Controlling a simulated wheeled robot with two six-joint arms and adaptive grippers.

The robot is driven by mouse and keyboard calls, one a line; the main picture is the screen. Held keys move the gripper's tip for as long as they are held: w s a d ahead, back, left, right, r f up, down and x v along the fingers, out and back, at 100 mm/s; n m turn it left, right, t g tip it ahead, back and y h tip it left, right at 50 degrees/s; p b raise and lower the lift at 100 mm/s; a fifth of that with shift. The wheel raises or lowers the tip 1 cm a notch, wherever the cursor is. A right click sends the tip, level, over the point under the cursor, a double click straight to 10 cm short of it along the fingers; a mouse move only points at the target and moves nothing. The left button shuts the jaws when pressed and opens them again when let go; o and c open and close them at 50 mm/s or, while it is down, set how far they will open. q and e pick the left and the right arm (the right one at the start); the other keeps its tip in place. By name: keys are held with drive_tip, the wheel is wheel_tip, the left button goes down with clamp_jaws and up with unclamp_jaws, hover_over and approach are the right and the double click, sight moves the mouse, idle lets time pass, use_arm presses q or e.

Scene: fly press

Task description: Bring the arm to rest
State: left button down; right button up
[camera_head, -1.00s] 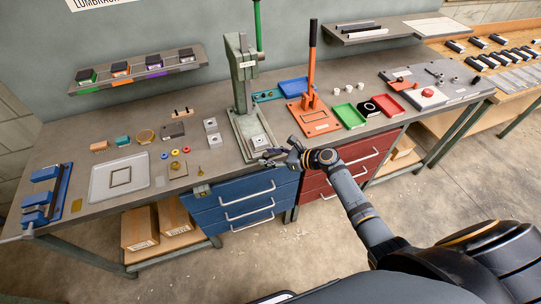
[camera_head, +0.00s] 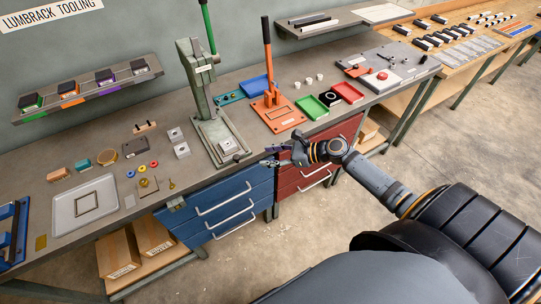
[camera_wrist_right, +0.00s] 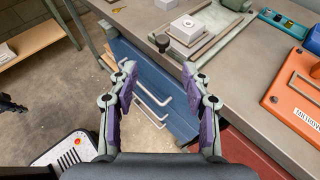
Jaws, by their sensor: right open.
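My right gripper (camera_head: 273,157) is open and empty in the head view. It hangs in the air in front of the bench's front edge, near the blue and red drawers. In the right wrist view its two purple-padded fingers (camera_wrist_right: 159,76) stand apart with nothing between them. My right arm (camera_head: 375,180) reaches out to it from the lower right. The green fly press (camera_head: 200,95) stands on the bench beyond and left of the gripper, apart from it. A pale block (camera_wrist_right: 188,28) sits on the press base. My left gripper does not show.
The bench (camera_head: 95,150) carries a white tray (camera_head: 62,221), an orange press (camera_head: 275,108), and green (camera_head: 313,107) and red (camera_head: 347,92) trays. Blue drawers (camera_head: 225,200) and red drawers (camera_head: 315,165) lie below its edge. The floor (camera_head: 440,140) at right is open.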

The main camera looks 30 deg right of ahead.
idle(0.4)
drive_tip(key=s+d+f+n+h+b, duration=0.1)
drive_tip(key=s+d+f+n+h, duration=0.15)
drive_tip(key=f, duration=0.55)
drive_tip(key=s+d+f+n+h+b, duration=0.15)
drive_tip(key=d+f, duration=0.25)
drive_tip(key=f, duration=0.4)
drive_tip(key=s+d+f+n+g+h, duration=0.25)
drive_tip(key=s+f, duration=0.35)
drive_tip(key=f, duration=0.3)
drive_tip(key=s+d+f+n+g+h, duration=0.15)
drive_tip(key=s+f+n, duration=0.3)
drive_tip(key=f, duration=0.55)
drive_tip(key=s+a+f+n+g+h+b, duration=0.1)
drive_tip(key=s+a+f+n, duration=0.1)
drive_tip(key=s+f+n, duration=0.3)
drive_tip(key=s+a+f+n+g+b, duration=0.1)
drive_tip(key=s+a+f+n, duration=0.2)
drive_tip(key=s, duration=0.9)
drive_tip(key=s+a+f+n+g+h+b, duration=0.1)
drive_tip(key=s+a+f+n+g, duration=0.1)
drive_tip(key=s+f+n, duration=0.5)
drive_tip(key=shift+s+a+n+h, duration=0.3)
drive_tip(key=shift+s+a+n, duration=0.2)
drive_tip(key=shift+s+a, duration=0.25)
